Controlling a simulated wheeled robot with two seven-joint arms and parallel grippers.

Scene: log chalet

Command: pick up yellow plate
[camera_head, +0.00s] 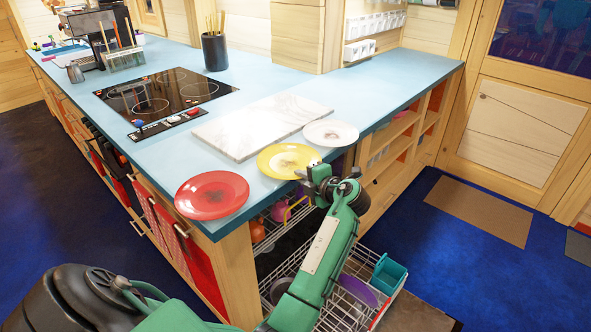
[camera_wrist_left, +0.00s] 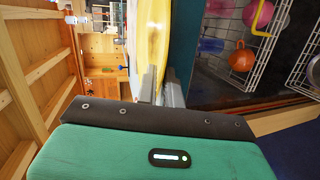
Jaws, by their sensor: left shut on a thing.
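The yellow plate (camera_head: 283,162) lies on the blue countertop at its front edge, between a red plate and a white plate. My left gripper (camera_head: 312,172) is at the plate's near right rim, shut on it. In the left wrist view the yellow plate (camera_wrist_left: 152,38) appears edge-on between the two fingers (camera_wrist_left: 161,86). I cannot tell whether the plate is lifted at all. My right gripper is not in view.
The red plate (camera_head: 212,195) is to the left, and the white plate (camera_head: 331,133) to the right. A marble board (camera_head: 258,124) lies behind them. A black cooktop (camera_head: 168,92) is farther back. Below the counter, wire racks (camera_head: 350,300) are pulled out.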

